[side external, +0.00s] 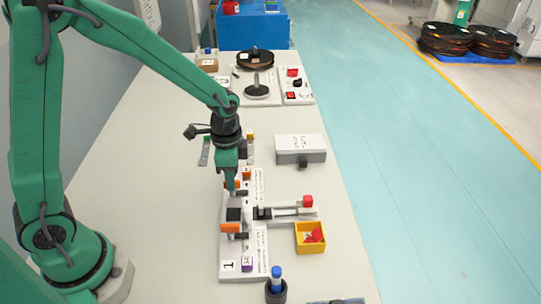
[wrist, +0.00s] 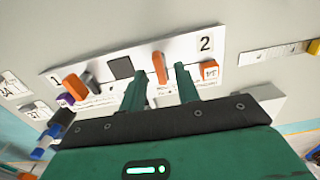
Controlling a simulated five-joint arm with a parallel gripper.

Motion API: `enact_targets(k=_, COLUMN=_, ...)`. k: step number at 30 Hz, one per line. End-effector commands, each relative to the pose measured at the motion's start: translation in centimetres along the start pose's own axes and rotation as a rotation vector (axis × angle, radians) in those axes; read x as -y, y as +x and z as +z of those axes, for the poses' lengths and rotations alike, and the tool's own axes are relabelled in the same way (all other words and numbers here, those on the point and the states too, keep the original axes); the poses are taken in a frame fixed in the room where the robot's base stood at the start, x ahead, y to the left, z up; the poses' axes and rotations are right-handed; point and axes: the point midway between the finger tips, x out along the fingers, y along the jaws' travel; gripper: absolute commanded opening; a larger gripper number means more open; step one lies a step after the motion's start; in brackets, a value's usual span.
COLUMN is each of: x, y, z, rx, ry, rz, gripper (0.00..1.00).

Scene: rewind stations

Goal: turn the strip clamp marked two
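The strip station is a long pale plate (side external: 229,254) with a printed 1 at its near end. In the wrist view its plate (wrist: 190,47) shows the 2 at right. The orange lever of clamp two (wrist: 159,67) stands on the plate nearer the 2. My gripper (wrist: 161,70) is open, with one finger on each side of this lever in the picture. No contact shows, and I cannot tell the height gap. In the side view my gripper (side external: 231,187) points down over that end and partly hides the lever. Clamp one's orange lever (side external: 231,228) is nearer the 1.
An orange block (wrist: 208,70) is close right of my fingers, below the 2. A purple block (side external: 247,264) sits near the 1. A yellow bin (side external: 310,248) and a grey-white box (side external: 301,158) stand to the right. The table's left part is clear.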

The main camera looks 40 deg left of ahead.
Motion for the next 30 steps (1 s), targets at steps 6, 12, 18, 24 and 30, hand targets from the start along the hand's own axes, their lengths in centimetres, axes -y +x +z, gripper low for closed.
enact_targets(k=6, x=0.1, y=-2.6, z=-0.1, rx=-0.004, ry=0.0, rz=-0.003, gripper=0.32)
enact_targets(k=12, x=0.0, y=-5.1, z=-0.1, rx=-0.004, ry=0.001, rz=-0.003, gripper=0.32)
enact_targets(k=18, x=0.0, y=-6.5, z=0.0, rx=-0.001, ry=0.001, rz=-0.001, gripper=0.32)
enact_targets(k=24, x=0.0, y=-6.8, z=0.0, rx=-0.001, ry=0.001, rz=0.0, gripper=0.32)
enact_targets(k=30, x=0.0, y=-6.8, z=0.0, rx=-0.001, ry=0.0, rz=-0.001, gripper=0.32)
